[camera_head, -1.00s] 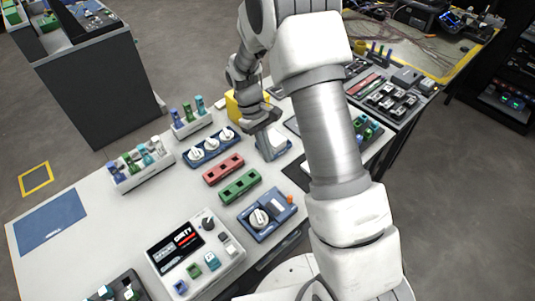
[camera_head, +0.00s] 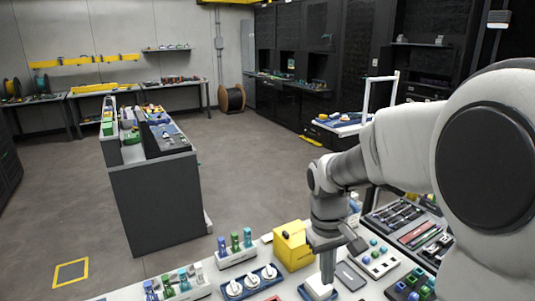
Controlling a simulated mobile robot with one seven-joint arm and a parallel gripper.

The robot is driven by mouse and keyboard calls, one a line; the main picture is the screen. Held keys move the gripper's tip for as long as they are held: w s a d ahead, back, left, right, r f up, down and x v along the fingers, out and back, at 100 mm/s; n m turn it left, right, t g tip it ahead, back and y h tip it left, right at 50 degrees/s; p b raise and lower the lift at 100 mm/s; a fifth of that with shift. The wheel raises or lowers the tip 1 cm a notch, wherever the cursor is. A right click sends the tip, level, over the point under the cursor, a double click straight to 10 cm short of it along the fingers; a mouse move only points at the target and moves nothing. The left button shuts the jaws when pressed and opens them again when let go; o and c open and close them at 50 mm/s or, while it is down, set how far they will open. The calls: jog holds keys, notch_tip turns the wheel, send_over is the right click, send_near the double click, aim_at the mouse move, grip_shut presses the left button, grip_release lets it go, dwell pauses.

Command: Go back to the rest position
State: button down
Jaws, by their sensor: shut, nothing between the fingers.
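My arm reaches in from the right edge and bends down over the worktable. My gripper (camera_head: 327,272) points down at the bottom of the head view, just above or at a white block on a blue base (camera_head: 317,290). I cannot tell whether the fingertips touch the block. The fingers look closed together with nothing between them. A yellow box (camera_head: 292,246) stands just left of the gripper. Part of the worktable is cut off by the lower edge of the picture.
A blue holder with white round pieces (camera_head: 236,288) and a rack of coloured connectors (camera_head: 237,252) lie left of the gripper. Trays of small parts (camera_head: 408,226) lie right. A dark grey cabinet (camera_head: 158,205) stands beyond the table. The floor (camera_head: 240,150) behind is clear.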

jog(key=s+r+m+t, duration=0.1)
jog(key=s+r+t, duration=0.2)
jog(key=s+r, duration=0.2)
jog(key=s+d+r+m+t+y, duration=0.1)
jog(key=s+r, duration=0.4)
jog(key=s, duration=0.5)
jog(key=shift+d+r+m+t, duration=0.15)
jog(key=shift+r+m+t, duration=0.05)
jog(key=shift+m+t, duration=0.65)
